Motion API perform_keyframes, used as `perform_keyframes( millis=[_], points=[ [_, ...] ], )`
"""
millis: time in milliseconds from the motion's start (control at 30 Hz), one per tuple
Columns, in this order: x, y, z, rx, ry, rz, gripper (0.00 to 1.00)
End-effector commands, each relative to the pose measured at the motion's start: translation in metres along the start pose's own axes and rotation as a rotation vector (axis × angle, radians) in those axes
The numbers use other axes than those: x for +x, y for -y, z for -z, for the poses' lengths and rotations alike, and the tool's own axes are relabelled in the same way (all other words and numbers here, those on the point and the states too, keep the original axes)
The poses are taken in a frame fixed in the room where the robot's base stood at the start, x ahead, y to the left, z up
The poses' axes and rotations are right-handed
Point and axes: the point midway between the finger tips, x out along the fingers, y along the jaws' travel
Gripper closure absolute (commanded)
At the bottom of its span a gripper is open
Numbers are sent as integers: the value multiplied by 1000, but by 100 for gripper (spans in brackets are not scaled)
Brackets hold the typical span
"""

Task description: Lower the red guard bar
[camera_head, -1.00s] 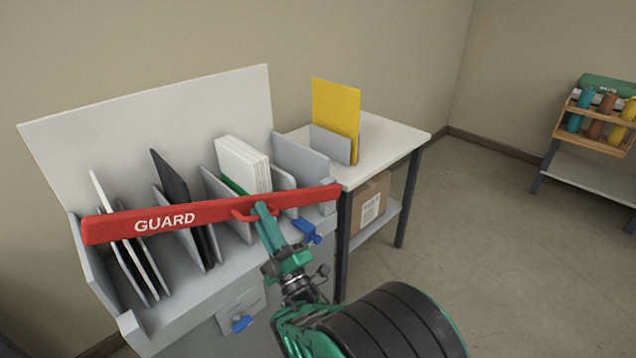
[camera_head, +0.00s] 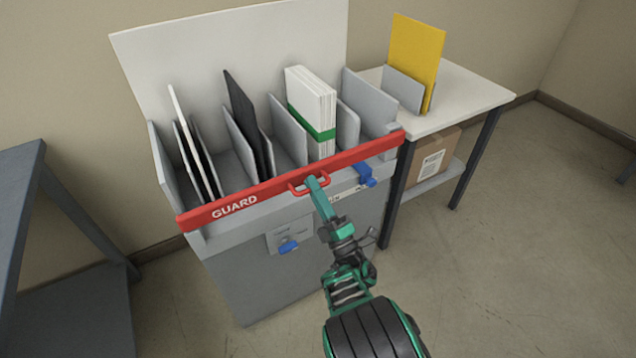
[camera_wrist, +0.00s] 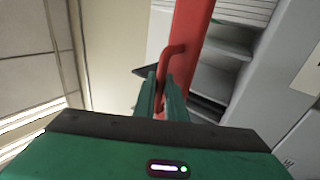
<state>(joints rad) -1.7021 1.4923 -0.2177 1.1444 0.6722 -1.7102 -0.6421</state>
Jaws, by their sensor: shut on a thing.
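The red guard bar (camera_head: 250,200), lettered GUARD, lies across the front of the grey slotted rack (camera_head: 225,237). It slants a little in the head view, with its right end higher in the picture. It has a small red loop handle (camera_head: 296,186) near its middle. My green gripper (camera_head: 314,183) is shut on this handle from the front. In the wrist view the fingers (camera_wrist: 165,98) close around the handle (camera_wrist: 168,58), and the bar (camera_wrist: 190,40) runs behind them. The fingertips' contact with the handle is partly hidden.
The rack holds white and black boards and a white stack with a green band (camera_head: 312,105). A side table (camera_head: 460,90) with a yellow board stands right; a dark table (camera_head: 20,190) stands left.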

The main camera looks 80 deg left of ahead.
Motion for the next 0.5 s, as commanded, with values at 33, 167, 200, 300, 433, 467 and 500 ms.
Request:
perform_keyframes(
  millis=[33, 167, 200, 300, 433, 467, 500],
  points=[
    [-2, 5, 6, 5, -3, 6, 100],
    [-2, 6, 7, 6, -3, 8, 100],
    [-3, 6, 8, 7, -4, 8, 100],
    [-3, 7, 9, 8, -4, 10, 100],
    [-3, 8, 8, 8, -4, 10, 82],
    [-3, 7, 8, 8, -4, 10, 82],
    [-3, 7, 8, 8, -3, 10, 82]
  ],
)
